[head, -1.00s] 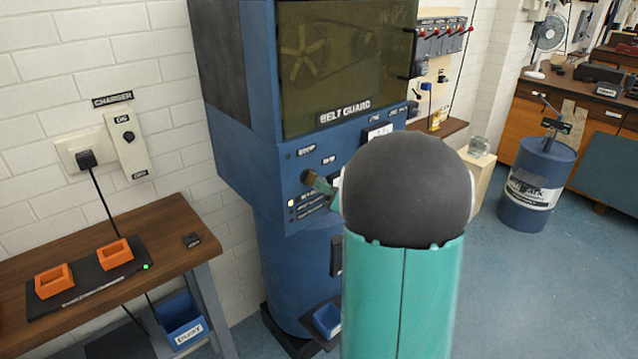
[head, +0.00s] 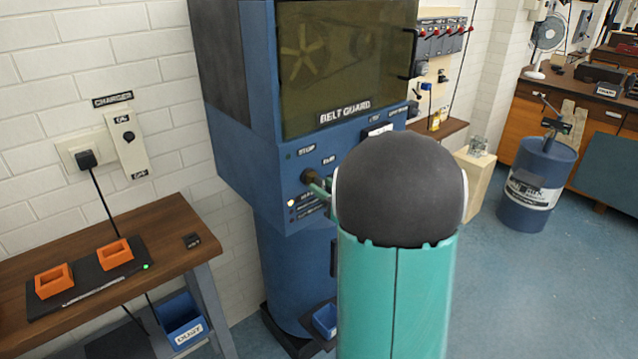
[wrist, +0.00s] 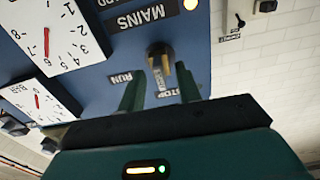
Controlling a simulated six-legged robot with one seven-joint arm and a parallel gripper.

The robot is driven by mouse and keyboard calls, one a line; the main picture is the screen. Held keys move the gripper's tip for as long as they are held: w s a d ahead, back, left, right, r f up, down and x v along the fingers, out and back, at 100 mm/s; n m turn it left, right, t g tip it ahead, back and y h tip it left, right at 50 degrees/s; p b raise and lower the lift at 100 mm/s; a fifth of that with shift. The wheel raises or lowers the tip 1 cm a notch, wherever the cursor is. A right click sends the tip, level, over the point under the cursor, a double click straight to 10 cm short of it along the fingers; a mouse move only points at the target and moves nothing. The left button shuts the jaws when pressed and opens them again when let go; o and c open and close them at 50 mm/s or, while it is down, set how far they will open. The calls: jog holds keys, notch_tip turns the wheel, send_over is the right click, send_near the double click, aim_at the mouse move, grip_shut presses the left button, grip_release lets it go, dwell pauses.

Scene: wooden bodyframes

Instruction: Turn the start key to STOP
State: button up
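The start key (head: 308,177) sits in a dark round switch on the blue machine's front panel. In the wrist view, the panel appears upside down and the key (wrist: 162,54) stands out just ahead of my gripper (wrist: 160,88), with a brass-coloured part at its lower right. The two green fingers are apart, one on each side below the key, and hold nothing that I can see. I cannot tell whether either finger touches it. The STOP label (head: 306,149) and the RUN label (head: 329,160) are above the key in the head view. My arm hides the panel's right part.
A lit amber lamp (head: 291,203) is below the key. Gauges (wrist: 48,40) and the MAINS label (wrist: 139,15) are nearby. The belt guard window (head: 340,65) is above. A bench with orange trays (head: 54,281) is at left; open floor lies right.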

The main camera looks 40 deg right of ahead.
jog(key=s, duration=1.3)
jog(key=shift+s+d, duration=0.2)
jog(key=shift+s, duration=0.2)
jog(key=shift+w+a, duration=0.1)
jog(key=w+a+n+g+y, duration=0.15)
jog(key=a+g+y, duration=0.75)
jog(key=a, duration=1.4)
jog(key=s+a+r+m+g+h, duration=0.1)
jog(key=s+a+r+g+h, duration=0.1)
jog(key=s+a+h, duration=0.6)
jog(key=shift+s+g+h, duration=0.2)
jog(key=shift+g+h, duration=0.5)
jog(key=shift+h, duration=0.1)
